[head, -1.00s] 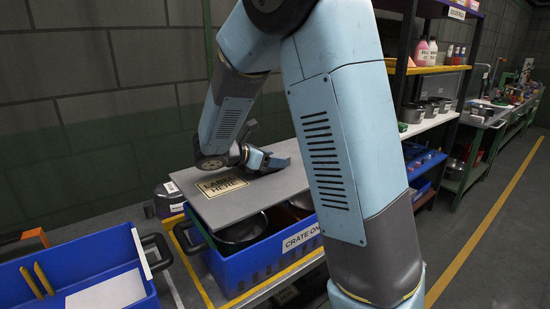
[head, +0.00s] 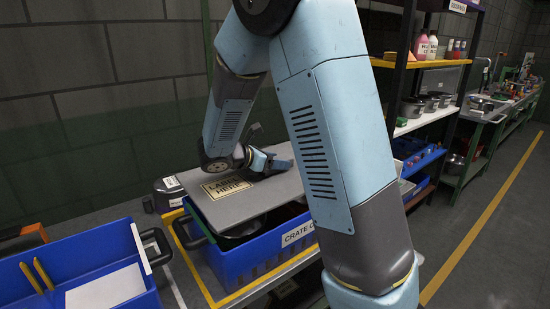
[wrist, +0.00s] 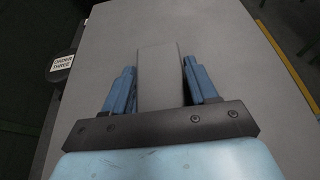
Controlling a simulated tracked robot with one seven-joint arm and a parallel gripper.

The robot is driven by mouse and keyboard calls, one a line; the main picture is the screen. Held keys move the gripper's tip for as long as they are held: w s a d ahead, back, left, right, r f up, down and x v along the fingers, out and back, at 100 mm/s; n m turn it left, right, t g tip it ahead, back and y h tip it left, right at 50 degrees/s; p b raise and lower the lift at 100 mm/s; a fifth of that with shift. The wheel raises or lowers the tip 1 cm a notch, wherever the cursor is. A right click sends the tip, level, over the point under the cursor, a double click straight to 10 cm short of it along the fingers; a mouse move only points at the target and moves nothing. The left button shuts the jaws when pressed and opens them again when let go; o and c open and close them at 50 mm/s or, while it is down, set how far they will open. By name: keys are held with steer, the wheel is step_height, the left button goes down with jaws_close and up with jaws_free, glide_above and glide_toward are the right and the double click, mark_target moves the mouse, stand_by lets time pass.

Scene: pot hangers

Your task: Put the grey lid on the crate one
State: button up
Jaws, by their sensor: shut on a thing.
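The grey lid (head: 262,196) is a flat panel with a label near its left end. It lies over the top of the blue crate one (head: 262,258), slightly askew, and a dark pot (head: 243,229) shows in the gap under its front edge. I cannot tell whether the lid touches the rim all round. My gripper (head: 280,163) is above the lid and shut on its raised handle. In the wrist view the grey handle (wrist: 160,75) stands between the two blue fingers, with the lid (wrist: 225,50) filling most of the picture.
A blue bin (head: 75,270) with yellow strips stands at the front left. A dark pot (head: 168,190) with a label sits behind the crate's left end. Shelves with bottles and pots (head: 412,107) stand at the right.

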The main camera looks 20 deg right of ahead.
steer(key=shift+f, duration=3.25)
steer(key=o, duration=1.5)
steer(key=shift+a, duration=0.1)
